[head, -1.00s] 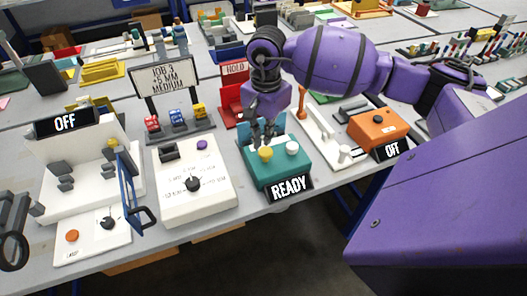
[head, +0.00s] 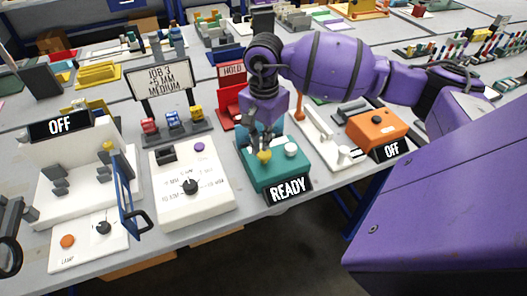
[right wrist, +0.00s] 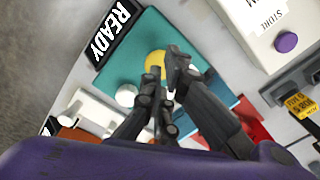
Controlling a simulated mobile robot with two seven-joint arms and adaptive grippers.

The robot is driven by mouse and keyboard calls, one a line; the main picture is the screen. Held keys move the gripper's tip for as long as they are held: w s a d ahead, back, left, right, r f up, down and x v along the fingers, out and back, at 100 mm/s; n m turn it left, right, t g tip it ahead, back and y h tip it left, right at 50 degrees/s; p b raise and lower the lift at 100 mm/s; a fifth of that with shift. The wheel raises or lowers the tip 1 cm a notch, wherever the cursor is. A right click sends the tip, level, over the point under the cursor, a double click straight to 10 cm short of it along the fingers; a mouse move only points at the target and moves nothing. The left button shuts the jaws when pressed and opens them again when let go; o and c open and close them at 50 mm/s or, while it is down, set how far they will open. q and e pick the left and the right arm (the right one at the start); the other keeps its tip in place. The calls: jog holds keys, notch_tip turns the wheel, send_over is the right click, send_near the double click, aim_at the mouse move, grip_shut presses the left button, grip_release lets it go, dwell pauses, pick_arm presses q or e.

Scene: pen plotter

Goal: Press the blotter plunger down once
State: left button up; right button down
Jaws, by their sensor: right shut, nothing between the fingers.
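A teal box (head: 278,177) with a READY sign (head: 288,190) stands at the table's front edge. On its top are a yellow round knob (head: 264,156) and a white round knob (head: 291,149); no label shows which is the blotter plunger. My right gripper (head: 262,146) is shut and empty, pointing down over the yellow knob. In the right wrist view, its fingertips (right wrist: 166,66) overlap the yellow knob (right wrist: 155,59); I cannot tell whether they touch it. The white knob (right wrist: 126,95) is beside them. My left gripper is not in view.
A white box with a dial (head: 192,200) stands to the left, and an orange box (head: 378,128) with an OFF sign to the right. A white device with a lever (head: 325,137) stands between teal and orange. A red HOLD sign (head: 232,72) is behind.

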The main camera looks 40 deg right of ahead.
aim_at(264, 153)
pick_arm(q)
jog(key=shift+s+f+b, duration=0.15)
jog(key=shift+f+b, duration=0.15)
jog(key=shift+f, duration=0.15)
pick_arm(e)
jog(key=shift+f, duration=0.6)
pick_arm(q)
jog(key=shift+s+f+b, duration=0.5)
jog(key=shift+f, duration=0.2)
pick_arm(e)
jog(key=shift+f, duration=0.8)
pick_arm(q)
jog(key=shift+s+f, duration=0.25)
pick_arm(e)
jog(key=shift+f, duration=0.35)
pick_arm(q)
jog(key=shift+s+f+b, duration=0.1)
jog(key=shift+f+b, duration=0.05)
jog(key=shift+b, duration=0.15)
pick_arm(e)
jog(key=shift+f, duration=0.2)
jog(key=shift+s+r, duration=0.1)
jog(key=shift+r, duration=0.05)
